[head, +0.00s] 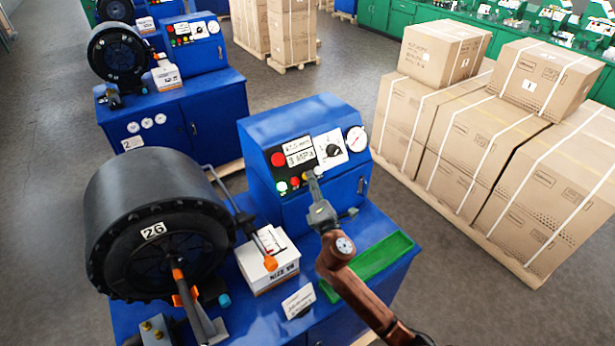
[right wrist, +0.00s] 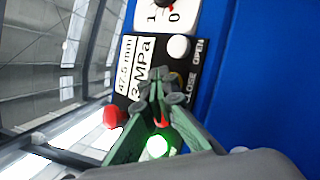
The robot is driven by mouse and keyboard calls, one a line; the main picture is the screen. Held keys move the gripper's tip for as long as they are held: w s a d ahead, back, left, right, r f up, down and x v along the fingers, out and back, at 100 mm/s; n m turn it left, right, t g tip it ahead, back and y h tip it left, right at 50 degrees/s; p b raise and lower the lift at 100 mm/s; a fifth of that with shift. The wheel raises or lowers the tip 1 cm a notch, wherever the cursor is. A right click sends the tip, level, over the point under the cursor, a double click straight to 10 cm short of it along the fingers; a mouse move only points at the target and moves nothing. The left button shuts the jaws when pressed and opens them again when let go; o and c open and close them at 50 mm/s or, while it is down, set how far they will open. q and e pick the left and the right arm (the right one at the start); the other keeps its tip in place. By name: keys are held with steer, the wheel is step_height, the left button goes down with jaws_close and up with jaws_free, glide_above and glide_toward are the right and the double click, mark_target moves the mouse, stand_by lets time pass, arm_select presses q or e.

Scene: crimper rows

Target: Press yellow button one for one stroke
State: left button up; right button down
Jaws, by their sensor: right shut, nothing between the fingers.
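The control panel stands on the blue machine (head: 300,115) in the middle of the head view. It has a row of small buttons: a lit green button (head: 282,187), a red button (head: 294,183) and a white button (head: 319,171). My right gripper (head: 311,174) is shut and empty, its tips at this row between red and white. In the right wrist view the shut fingertips (right wrist: 157,82) cover most of the yellow button's place; only a dark yellowish edge (right wrist: 177,78) shows beside them. I cannot tell whether the tips touch it. My left gripper is out of view.
A large red button (head: 278,159), a dial (head: 334,150) and a gauge (head: 356,138) are also on the panel. A black tire-like drum (head: 150,190) marked 26 is at left. A green tray (head: 395,250) lies below right. Boxes (head: 480,140) stand right.

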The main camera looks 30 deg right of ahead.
steer(key=shift+s+r+p, duration=0.5)
steer(key=shift+s+p, duration=0.15)
steer(key=shift+s, duration=0.05)
steer(key=s+r+p, duration=0.2)
steer(key=s+p, duration=0.1)
steer(key=s, duration=0.1)
steer(key=shift+s+d+r, duration=0.1)
steer(key=shift+d+r, duration=0.1)
steer(key=shift+r, duration=0.2)
steer(key=shift+a+f, duration=0.1)
stand_by(2.5)
